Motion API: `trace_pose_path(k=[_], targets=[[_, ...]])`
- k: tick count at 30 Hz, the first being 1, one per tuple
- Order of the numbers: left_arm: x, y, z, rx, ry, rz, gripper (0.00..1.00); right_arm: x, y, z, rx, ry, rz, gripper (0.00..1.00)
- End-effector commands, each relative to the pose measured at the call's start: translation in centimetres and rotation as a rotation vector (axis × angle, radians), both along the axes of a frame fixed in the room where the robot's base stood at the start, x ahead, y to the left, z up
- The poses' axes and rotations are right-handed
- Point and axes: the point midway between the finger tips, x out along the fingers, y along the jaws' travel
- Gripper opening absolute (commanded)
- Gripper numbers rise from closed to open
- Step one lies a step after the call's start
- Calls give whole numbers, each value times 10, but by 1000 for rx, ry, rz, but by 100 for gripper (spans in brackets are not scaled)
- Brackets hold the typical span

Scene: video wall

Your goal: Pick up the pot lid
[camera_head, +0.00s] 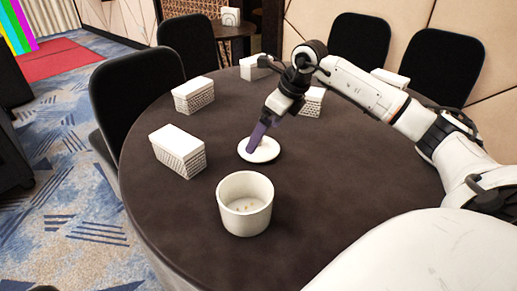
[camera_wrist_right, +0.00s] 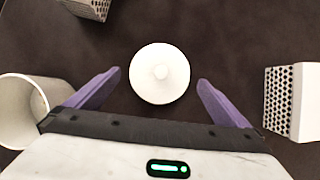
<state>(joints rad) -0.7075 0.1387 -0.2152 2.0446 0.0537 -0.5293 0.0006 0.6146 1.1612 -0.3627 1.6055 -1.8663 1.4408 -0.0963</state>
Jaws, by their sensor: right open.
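The white pot lid (camera_head: 262,152) lies on the dark round table, behind the pot in the head view. In the right wrist view the round lid (camera_wrist_right: 160,73) has a small knob at its centre. My right gripper (camera_head: 251,147) reaches over the lid from the right. In the right wrist view its purple fingers are apart and empty (camera_wrist_right: 160,84), with the lid between and just beyond their tips. Whether the fingers touch the lid cannot be told. The white pot (camera_head: 245,222) stands open nearby, with small bits inside; it also shows at the left of the wrist view (camera_wrist_right: 15,112).
White perforated boxes stand around the lid, at the left (camera_head: 177,152), farther back (camera_head: 193,96) and behind my gripper (camera_head: 312,102). Black chairs (camera_head: 137,95) ring the table (camera_head: 190,222). The front-left tabletop is clear.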

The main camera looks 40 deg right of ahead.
Motion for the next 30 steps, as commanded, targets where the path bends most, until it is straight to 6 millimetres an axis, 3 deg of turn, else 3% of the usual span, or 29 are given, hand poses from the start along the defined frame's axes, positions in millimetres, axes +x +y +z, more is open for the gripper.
trace_pose_path(k=[9,17,23,30], targets=[[3,1,-1,0,-7,1,100,21,5,-38,2,0,1,100],[3,1,-1,0,-8,1,100,22,5,-40,1,-1,1,100],[4,1,-1,2,-8,1,100,22,5,-40,0,0,1,70],[4,2,-1,2,-8,1,100,22,5,-38,0,-2,1,69]])
